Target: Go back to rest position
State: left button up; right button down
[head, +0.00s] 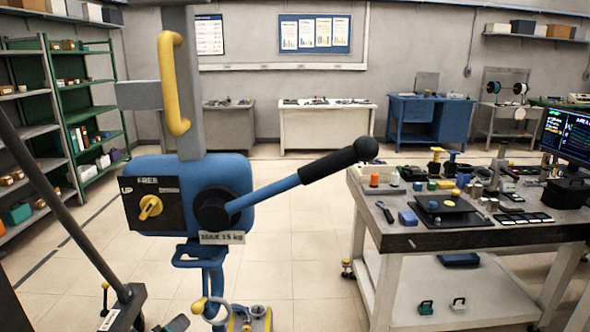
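A blue lever hoist (165,185) hangs in front of me at left centre, below a grey upright bar (190,90) with a yellow handle (175,85). Its black panel carries a yellow selector knob (150,207) and the words UP and FREE. Its lever (300,180) points right and slightly up, ending in a black grip with a round knob. A label reading MAX 15 kg (222,238) sits under the lever hub. Below hangs a blue hook (212,275); its lower end is near the picture's bottom edge. Neither of my grippers shows in the head view.
A workbench (425,240) with tools and small parts stands at the right, a monitor (565,130) at its far side. Shelves (85,110) line the left wall. A slanted grey frame leg (60,205) stands at lower left. Tiled floor is clear between hoist and workbench.

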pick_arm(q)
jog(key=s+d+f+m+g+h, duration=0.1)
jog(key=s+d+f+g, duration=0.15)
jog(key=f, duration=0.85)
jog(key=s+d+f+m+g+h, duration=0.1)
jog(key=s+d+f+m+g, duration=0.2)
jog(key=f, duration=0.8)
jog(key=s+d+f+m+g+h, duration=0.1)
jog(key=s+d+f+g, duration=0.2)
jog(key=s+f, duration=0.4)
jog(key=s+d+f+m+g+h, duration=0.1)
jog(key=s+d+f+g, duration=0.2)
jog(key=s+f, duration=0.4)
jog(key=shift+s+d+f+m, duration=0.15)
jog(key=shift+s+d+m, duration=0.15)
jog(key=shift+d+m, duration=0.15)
